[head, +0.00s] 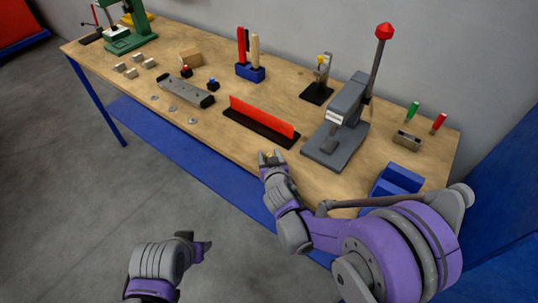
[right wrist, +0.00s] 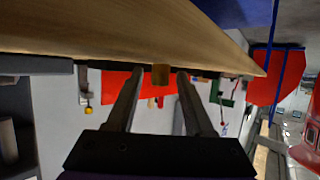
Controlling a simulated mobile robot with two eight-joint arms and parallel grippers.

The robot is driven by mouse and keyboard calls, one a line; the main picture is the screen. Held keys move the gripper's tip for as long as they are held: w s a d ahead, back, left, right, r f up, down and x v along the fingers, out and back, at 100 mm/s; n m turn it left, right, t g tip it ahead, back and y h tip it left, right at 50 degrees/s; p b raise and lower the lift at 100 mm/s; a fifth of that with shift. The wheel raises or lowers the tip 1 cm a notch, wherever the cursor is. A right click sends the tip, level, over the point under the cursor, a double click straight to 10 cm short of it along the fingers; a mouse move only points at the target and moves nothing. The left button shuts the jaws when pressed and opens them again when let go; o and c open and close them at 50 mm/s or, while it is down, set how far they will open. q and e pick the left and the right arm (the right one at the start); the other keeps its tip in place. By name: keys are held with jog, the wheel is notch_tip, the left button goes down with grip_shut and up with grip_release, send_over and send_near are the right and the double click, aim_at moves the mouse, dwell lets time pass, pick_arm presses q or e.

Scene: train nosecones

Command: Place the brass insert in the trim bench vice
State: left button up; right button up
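My right gripper (head: 270,158) is at the front edge of the bench, before the red fence. Its fingers are apart in the right wrist view (right wrist: 160,80). A small tan block (right wrist: 160,75), which looks like the brass insert, stands between the fingertips with a gap on each side. In the head view it is mostly hidden by the fingers. My left gripper (head: 199,243) is low over the floor, away from the bench; its opening is unclear. A long grey fixture with dark ends (head: 186,91) lies on the bench; I cannot tell whether it is the vice.
The red fence (head: 262,117) on its black base stands just beyond the right gripper. Several washers lie left on the bench (head: 225,145).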

dwell(0.3)
jog(key=s+d+r, duration=0.1)
jog(key=s+d, duration=0.1)
jog(key=s, duration=0.2)
jog(key=s+d+r+g+h, duration=0.1)
jog(key=s+d+r, duration=0.1)
jog(key=s+d, duration=0.1)
jog(key=s+d+r+m+h, duration=0.1)
jog(key=s+d, duration=0.2)
jog(key=s, duration=0.1)
jog(key=shift+s+r, duration=0.25)
jog(key=shift+s, duration=0.1)
jog(key=s+d+g, duration=0.1)
jog(key=d, duration=0.1)
jog(key=s+d+g, duration=0.1)
jog(key=s+d, duration=0.1)
jog(key=s+d+h, duration=0.1)
jog(key=s+d, duration=0.1)
jog(key=shift+s+d+f+m+g, duration=0.15)
jog(key=shift+s+d+m+g, duration=0.1)
jog(key=shift+m+g, duration=0.15)
jog(key=s+d+f+g, duration=0.1)
jog(key=s+d+g, duration=0.2)
jog(key=s, duration=0.9)
jog(key=shift+s+f+g+y, duration=0.15)
jog(key=shift+s+g+y, duration=0.2)
jog(key=shift+g, duration=0.25)
